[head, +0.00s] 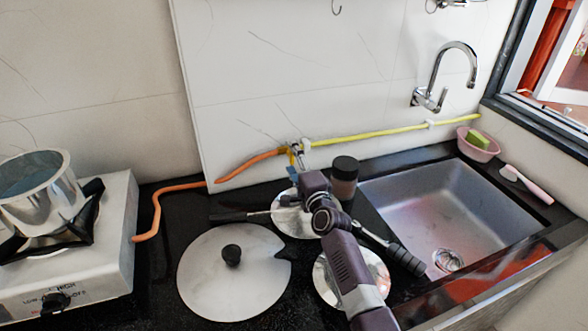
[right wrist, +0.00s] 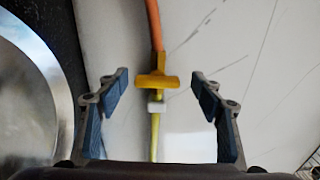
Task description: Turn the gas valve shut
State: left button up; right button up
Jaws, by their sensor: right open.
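The gas valve has a yellow handle (right wrist: 157,81), seen in the right wrist view where the orange hose (right wrist: 154,25) meets the yellow pipe (right wrist: 155,138). The handle looks crosswise to the pipe. My right gripper (right wrist: 160,92) is open, with one blue-padded finger on each side of the valve and visible gaps to both. In the head view my right gripper (head: 296,163) is at the wall by the hose end and mostly hides the valve. I cannot tell how far the fingertips reach past the handle. My left gripper is not in view.
A dark-topped jar (head: 344,180) stands close to the right of my gripper. A round lid (head: 215,285) and utensils lie on the black counter. The stove (head: 100,265) with a metal pot (head: 45,205) is at left, the sink (head: 440,215) at right.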

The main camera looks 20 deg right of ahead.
jog(key=s, duration=1.1)
jog(key=shift+s+r, duration=0.15)
jog(key=shift+s, duration=0.15)
